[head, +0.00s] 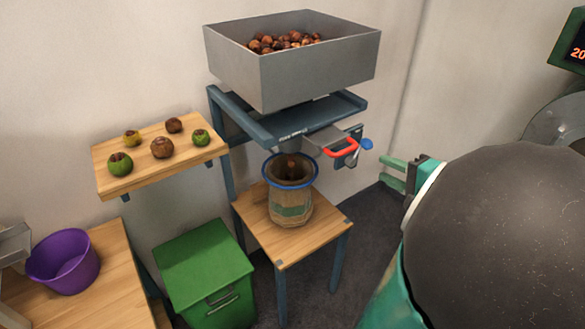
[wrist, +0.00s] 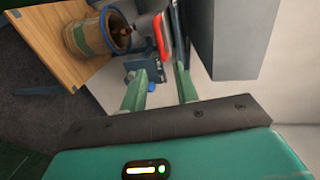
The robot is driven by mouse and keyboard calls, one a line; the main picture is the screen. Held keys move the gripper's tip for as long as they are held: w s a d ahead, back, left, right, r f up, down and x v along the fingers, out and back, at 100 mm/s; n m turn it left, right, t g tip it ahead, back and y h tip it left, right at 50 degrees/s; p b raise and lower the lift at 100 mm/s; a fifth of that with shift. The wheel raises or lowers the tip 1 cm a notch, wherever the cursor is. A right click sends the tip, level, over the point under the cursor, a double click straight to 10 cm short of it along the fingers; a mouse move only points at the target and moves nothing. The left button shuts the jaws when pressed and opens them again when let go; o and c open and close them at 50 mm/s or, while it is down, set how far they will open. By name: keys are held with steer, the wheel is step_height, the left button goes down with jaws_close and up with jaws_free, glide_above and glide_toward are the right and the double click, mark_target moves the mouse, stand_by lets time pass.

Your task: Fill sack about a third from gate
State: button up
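The burlap sack (head: 291,211) with a blue rim and a green patch stands upright on a small wooden table (head: 280,246), beneath the hopper's outlet. Brown shows at its open mouth, but I cannot tell how full it is. The gate's red handle (head: 342,148) sticks out to the right under the hopper. It also shows in the wrist view (wrist: 158,38), ahead of my fingers. My gripper (head: 384,173) is right of the handle and apart from it. Its two green fingers are spread and empty, as the wrist view (wrist: 160,72) shows.
The grey hopper (head: 310,75) above holds chestnuts (head: 283,41). A blue knob (head: 366,143) sits beside the red handle. At left are a shelf (head: 122,180) with several nuts, a purple bucket (head: 64,262) and a green bin (head: 205,268).

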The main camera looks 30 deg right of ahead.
mark_target(347, 149)
stand_by(0.3)
steer(key=x, duration=1.4)
steer(key=shift+s, duration=0.1)
steer(key=shift+c, duration=0.2)
jaws_close()
